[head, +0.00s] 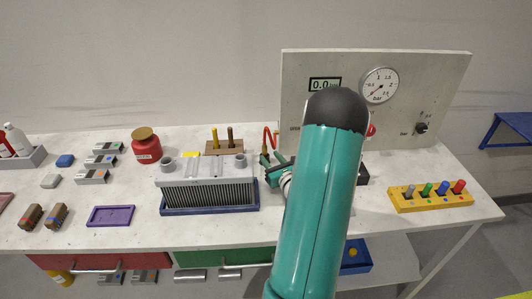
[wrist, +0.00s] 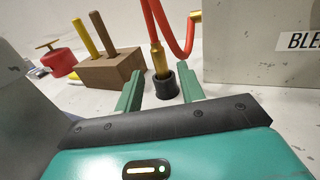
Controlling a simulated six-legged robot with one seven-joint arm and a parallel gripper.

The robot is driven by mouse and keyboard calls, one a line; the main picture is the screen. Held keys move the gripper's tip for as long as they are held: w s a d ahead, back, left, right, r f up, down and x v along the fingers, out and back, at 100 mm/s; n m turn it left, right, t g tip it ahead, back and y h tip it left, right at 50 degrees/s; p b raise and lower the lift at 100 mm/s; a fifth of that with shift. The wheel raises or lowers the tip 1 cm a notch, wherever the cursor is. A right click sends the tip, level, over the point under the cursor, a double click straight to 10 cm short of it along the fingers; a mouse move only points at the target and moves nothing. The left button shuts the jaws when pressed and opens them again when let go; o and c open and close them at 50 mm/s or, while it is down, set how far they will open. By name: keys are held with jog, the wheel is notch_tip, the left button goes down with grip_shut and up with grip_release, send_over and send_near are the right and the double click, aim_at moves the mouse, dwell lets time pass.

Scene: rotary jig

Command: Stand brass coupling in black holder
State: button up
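The brass coupling (wrist: 160,58) hangs on the end of a red hose (wrist: 182,42) and stands about upright. Its lower end is inside the mouth of the black holder (wrist: 165,87), a short round cup on the bench. My gripper (wrist: 161,92) is open, with one green finger to the left of the holder and one to the right. Gaps show between the fingers and the holder, and nothing is held. In the head view my gripper (head: 271,172) is partly hidden by my arm, beside the grey finned block. The brass coupling (head: 264,153) shows small there; the holder is not clear.
A wooden block (wrist: 112,74) with two upright rods stands left of the holder. The finned block (head: 207,185) sits close to my gripper's left. The gauge panel (head: 330,75) rises behind. A yellow peg rack (head: 431,199) is at the right.

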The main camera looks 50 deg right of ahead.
jog(key=v, duration=0.6)
jog(key=shift+s+a, duration=0.15)
jog(key=shift+s, duration=0.05)
